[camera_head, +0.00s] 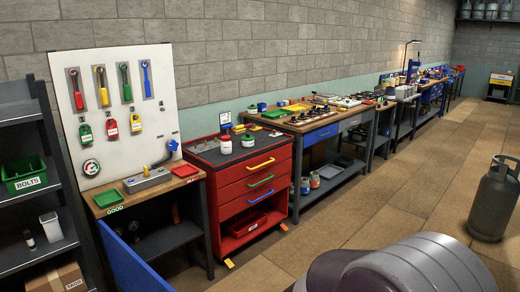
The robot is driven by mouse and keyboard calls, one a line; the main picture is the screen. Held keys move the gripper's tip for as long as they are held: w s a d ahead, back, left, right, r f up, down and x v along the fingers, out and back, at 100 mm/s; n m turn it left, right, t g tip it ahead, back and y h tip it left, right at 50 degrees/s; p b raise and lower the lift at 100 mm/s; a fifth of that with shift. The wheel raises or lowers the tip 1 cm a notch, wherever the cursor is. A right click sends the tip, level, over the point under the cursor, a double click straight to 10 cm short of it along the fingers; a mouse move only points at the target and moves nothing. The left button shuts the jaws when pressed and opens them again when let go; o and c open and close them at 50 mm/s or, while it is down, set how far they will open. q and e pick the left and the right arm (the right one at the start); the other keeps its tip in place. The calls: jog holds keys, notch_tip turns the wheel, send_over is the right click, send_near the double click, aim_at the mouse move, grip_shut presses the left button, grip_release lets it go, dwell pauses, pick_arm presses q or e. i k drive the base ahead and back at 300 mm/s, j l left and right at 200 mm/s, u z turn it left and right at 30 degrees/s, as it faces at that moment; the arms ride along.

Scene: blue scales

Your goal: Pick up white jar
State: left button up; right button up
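A white jar (226,145) with a red band near its top stands upright on the dark top of the red tool cabinet (240,190). Neither of my grippers is in view.
A workbench with a tool pegboard (116,110) stands left of the cabinet, with a green tray (107,198) on it. Dark shelves (35,170) stand at the far left. More benches (320,135) run along the wall. A gas cylinder (494,200) stands at right. The middle floor is clear.

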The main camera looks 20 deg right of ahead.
aim_at(226, 146)
jog(key=i+l+z, duration=0.15)
jog(key=i+z, duration=0.2)
jog(key=i, duration=0.15)
jog(key=i+z, duration=0.3)
jog(key=i, duration=0.15)
jog(key=i+j+z, duration=0.1)
jog(key=i+z, duration=0.25)
jog(key=i, duration=0.15)
jog(key=i+j, duration=0.15)
jog(key=i, duration=0.35)
jog(key=i+j, duration=0.2)
jog(key=i, duration=0.3)
jog(key=i+j, duration=0.15)
jog(key=i, duration=0.3)
jog(key=i+j, duration=0.15)
jog(key=i, duration=0.35)
jog(key=i+j, duration=0.15)
jog(key=i, duration=0.35)
